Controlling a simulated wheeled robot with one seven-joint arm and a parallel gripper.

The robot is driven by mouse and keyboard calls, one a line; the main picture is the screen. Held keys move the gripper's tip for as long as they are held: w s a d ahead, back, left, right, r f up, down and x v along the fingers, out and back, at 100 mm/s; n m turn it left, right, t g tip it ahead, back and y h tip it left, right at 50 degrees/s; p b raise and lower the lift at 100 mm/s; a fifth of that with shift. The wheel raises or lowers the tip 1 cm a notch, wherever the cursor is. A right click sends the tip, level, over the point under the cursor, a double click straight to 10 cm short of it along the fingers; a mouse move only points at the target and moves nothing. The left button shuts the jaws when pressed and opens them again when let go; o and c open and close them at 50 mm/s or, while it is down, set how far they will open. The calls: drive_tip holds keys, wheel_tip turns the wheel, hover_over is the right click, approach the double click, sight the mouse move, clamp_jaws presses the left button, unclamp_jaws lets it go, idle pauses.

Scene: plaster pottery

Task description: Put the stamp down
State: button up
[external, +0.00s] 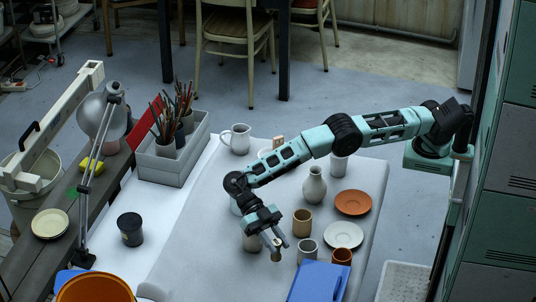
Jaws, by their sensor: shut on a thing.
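My gripper (273,243) hangs low over the grey-covered table (215,225), pointing down. It is shut on a small tan, light-coloured piece, the stamp (276,254), which shows just below the fingertips. The stamp is small here, and I cannot tell whether its lower end touches the table.
Tan (302,222), grey (307,249) and brown (341,257) cups stand close on the right. A blue object (318,283) lies in front. A vase (314,185), orange saucer (353,202) and white plate (343,235) stand farther right.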

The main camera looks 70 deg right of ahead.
sight(276, 259)
drive_tip(key=shift+f+b, duration=2.05)
drive_tip(key=shift+f, duration=1.3)
drive_tip(key=shift+f, duration=0.35)
drive_tip(key=shift+f+b, duration=0.35)
